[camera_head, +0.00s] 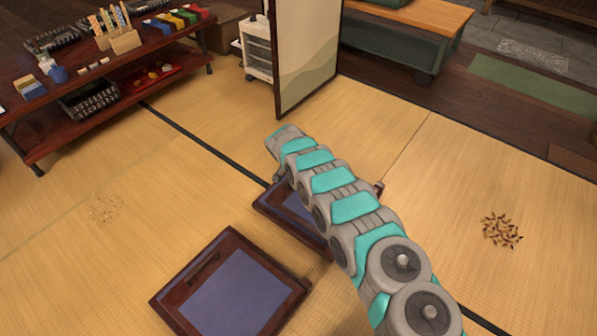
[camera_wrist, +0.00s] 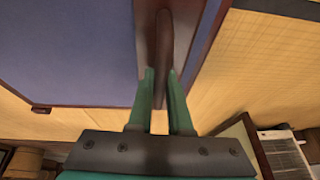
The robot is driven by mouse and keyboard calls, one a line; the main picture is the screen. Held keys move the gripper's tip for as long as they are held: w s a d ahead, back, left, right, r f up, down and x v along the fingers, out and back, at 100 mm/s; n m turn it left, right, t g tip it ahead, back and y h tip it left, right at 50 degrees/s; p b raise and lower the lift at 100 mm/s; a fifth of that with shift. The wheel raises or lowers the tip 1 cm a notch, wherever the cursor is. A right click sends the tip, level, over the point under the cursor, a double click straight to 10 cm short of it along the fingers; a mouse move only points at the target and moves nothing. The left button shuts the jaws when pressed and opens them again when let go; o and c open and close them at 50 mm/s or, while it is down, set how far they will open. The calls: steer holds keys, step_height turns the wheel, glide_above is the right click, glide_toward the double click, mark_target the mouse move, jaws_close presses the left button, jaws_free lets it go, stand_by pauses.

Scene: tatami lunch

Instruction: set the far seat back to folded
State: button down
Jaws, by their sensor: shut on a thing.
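The far seat (camera_head: 275,207) has a dark red-brown wooden frame and a blue-purple panel. In the head view it lies behind the near seat, and my arm covers much of it. In the wrist view its blue panel (camera_wrist: 70,50) fills the upper left. My gripper (camera_wrist: 161,74) has green fingers on either side of a dark bar-like handle (camera_wrist: 165,40) along the wooden edge, and is shut on it. The head view hides my gripper. I cannot tell the angle of the far seat's back. The near seat (camera_head: 237,290) shows a similar framed blue panel.
A low dark shelf table (camera_head: 115,70) with small goods stands at the upper left. A folding screen (camera_head: 307,50) and a white cart (camera_head: 258,55) stand behind the seats. Brown scraps (camera_head: 501,230) lie on the right mat and pale crumbs (camera_head: 105,209) on the left. Surrounding tatami is mostly clear.

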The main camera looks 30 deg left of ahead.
steer(key=shift+s+d+f, duration=0.1)
steer(key=shift+d+f, duration=0.1)
steer(key=shift+f, duration=0.1)
steer(key=c, duration=1.2)
jaws_free()
steer(key=o, duration=0.4)
steer(key=shift+a+r, duration=0.1)
steer(key=shift+c, duration=0.2)
steer(key=shift+a+r, duration=0.1)
steer(key=shift+r, duration=0.1)
steer(key=shift+s+r, duration=0.2)
steer(key=shift+r, duration=0.4)
steer(key=shift+p+v, duration=0.4)
steer(key=shift+v, duration=2.75)
steer(key=shift+f, duration=0.1)
